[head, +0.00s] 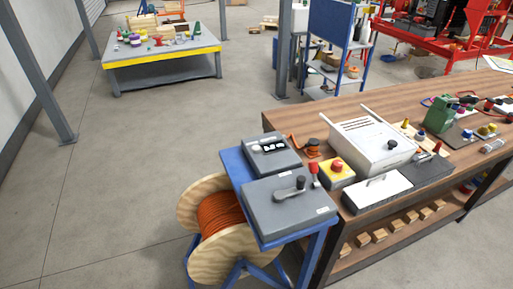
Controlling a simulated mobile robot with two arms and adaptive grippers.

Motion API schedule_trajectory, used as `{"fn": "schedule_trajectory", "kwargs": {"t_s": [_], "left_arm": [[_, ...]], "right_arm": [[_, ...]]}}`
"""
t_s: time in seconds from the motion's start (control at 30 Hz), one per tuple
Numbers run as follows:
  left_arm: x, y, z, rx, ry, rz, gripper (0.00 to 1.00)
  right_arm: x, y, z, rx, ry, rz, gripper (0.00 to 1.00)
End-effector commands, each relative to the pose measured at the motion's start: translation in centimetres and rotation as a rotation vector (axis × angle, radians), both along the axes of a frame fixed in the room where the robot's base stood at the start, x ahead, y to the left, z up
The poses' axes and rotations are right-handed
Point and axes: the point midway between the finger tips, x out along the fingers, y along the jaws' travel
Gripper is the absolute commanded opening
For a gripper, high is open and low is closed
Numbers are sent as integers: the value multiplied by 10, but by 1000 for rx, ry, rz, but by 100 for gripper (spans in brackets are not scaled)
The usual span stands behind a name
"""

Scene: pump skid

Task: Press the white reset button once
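Two grey boxes stand on a blue stand in the middle of the head view. The rear grey box (271,158) carries a row of small white and black fittings on its top. A white round spot (256,148) at the left end of that row may be the white reset button, but it is too small to be sure. The front grey box (265,212) has a lever with a black knob and a red-knobbed lever beside it. Neither of my grippers is in view.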

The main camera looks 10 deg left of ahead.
Motion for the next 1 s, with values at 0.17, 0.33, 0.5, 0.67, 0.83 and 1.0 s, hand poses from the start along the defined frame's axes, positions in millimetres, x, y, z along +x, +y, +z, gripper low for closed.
{"fn": "schedule_trajectory", "kwargs": {"t_s": [0.17, 0.33, 0.5, 0.67, 0.83, 1.0], "left_arm": [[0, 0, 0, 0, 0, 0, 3], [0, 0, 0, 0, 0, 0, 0], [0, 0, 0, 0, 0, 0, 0], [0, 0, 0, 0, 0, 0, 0], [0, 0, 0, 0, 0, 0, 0], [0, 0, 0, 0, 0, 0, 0]], "right_arm": [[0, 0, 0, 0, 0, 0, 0], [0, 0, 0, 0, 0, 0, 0], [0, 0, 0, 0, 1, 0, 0], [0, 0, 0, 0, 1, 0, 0], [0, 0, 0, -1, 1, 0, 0], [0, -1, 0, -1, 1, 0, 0]]}}
